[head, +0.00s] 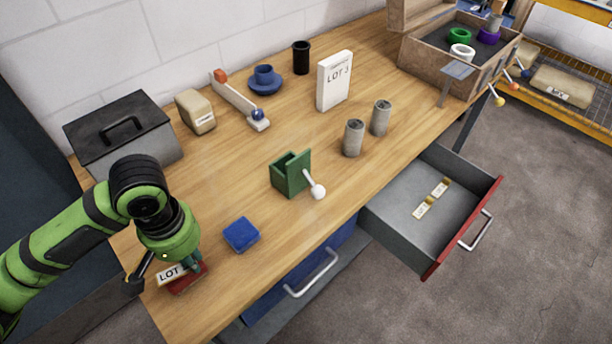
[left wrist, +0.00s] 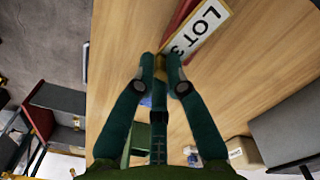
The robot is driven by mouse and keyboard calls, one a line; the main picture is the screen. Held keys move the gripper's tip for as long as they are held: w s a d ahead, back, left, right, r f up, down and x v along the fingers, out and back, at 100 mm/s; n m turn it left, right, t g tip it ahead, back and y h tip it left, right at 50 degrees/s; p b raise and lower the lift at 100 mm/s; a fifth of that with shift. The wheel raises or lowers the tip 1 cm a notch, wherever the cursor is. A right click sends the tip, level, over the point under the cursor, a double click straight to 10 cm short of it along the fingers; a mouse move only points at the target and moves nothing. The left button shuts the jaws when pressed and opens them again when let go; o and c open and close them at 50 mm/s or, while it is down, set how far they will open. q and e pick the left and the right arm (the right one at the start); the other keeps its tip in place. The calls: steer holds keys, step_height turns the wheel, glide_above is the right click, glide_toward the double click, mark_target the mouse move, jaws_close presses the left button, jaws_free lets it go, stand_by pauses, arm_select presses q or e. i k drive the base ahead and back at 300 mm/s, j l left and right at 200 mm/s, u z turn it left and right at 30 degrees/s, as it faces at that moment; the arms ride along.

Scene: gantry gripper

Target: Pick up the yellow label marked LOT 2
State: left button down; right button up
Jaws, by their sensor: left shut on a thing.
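My left gripper (head: 186,266) is at the table's near left corner, low over a pale label plate reading LOT (head: 170,273) beside a red block (head: 188,279). In the left wrist view the plate (left wrist: 205,25) looks white; its last character resembles a 3, close to the fingers. My left gripper (left wrist: 161,65) is shut on a small brass-coloured piece at the plate's end. Two small pale labels with brass-coloured ends, one farther (head: 440,188) and one nearer (head: 422,208), lie in the open drawer (head: 395,215); their numbers are too small to read. My right gripper is not in view.
A blue block (head: 241,235) and a green holder with a white knob (head: 290,174) stand right of my left gripper. Two grey cylinders (head: 353,138) and a white LOT 3 box (head: 334,81) stand farther back. A dark lidded box (head: 122,135) is behind the arm.

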mark_target(419, 212)
steer(key=i+l+u, duration=0.25)
steer(key=l+u, duration=0.15)
steer(key=l, duration=1.5)
steer(key=l+u, duration=0.45)
steer(key=l, duration=1.5)
steer(key=k, duration=0.05)
